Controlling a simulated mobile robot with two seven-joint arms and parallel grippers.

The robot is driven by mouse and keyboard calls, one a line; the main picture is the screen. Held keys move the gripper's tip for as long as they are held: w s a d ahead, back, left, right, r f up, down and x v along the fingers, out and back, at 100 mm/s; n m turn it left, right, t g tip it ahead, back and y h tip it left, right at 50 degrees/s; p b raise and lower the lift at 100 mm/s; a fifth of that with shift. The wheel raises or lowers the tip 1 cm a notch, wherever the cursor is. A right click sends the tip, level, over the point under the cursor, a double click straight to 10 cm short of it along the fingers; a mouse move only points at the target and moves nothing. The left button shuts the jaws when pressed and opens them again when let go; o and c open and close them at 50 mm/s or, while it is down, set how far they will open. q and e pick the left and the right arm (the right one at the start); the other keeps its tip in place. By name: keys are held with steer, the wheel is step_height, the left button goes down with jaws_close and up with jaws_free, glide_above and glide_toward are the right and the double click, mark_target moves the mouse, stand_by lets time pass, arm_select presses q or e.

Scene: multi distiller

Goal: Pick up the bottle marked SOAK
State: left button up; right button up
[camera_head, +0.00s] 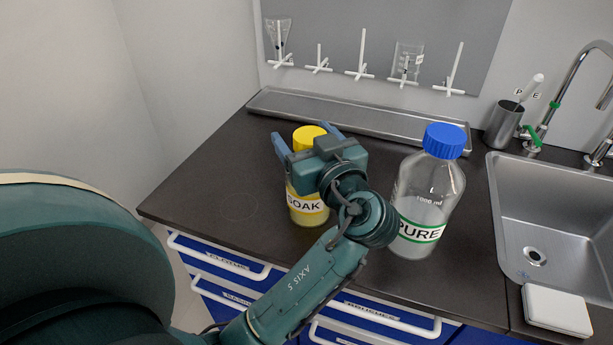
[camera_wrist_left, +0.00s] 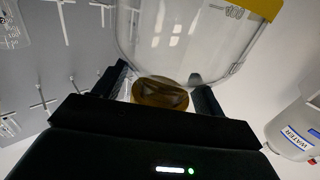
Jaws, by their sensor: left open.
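The SOAK bottle (camera_head: 308,212) stands upright on the dark counter, with a yellow cap (camera_head: 306,134) and a white label edged in yellow. My left gripper (camera_head: 301,132) is open at the height of its cap, with one finger on each side. The gripper body hides part of the bottle's upper half. In the left wrist view a clear bottle body (camera_wrist_left: 185,35) fills the top, and an amber cap (camera_wrist_left: 160,92) sits between the spread fingers (camera_wrist_left: 162,80). Whether the fingers touch the cap I cannot tell. My right gripper is out of view.
A larger PURE bottle (camera_head: 425,197) with a blue cap stands just right of my left wrist. A metal tray (camera_head: 375,122) runs along the back below a peg panel (camera_head: 385,30). A sink (camera_head: 555,215) is at the right. The counter left of the SOAK bottle is clear.

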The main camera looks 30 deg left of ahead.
arm_select(q)
jaws_close()
stand_by(0.8)
steer(key=shift+r, duration=0.15)
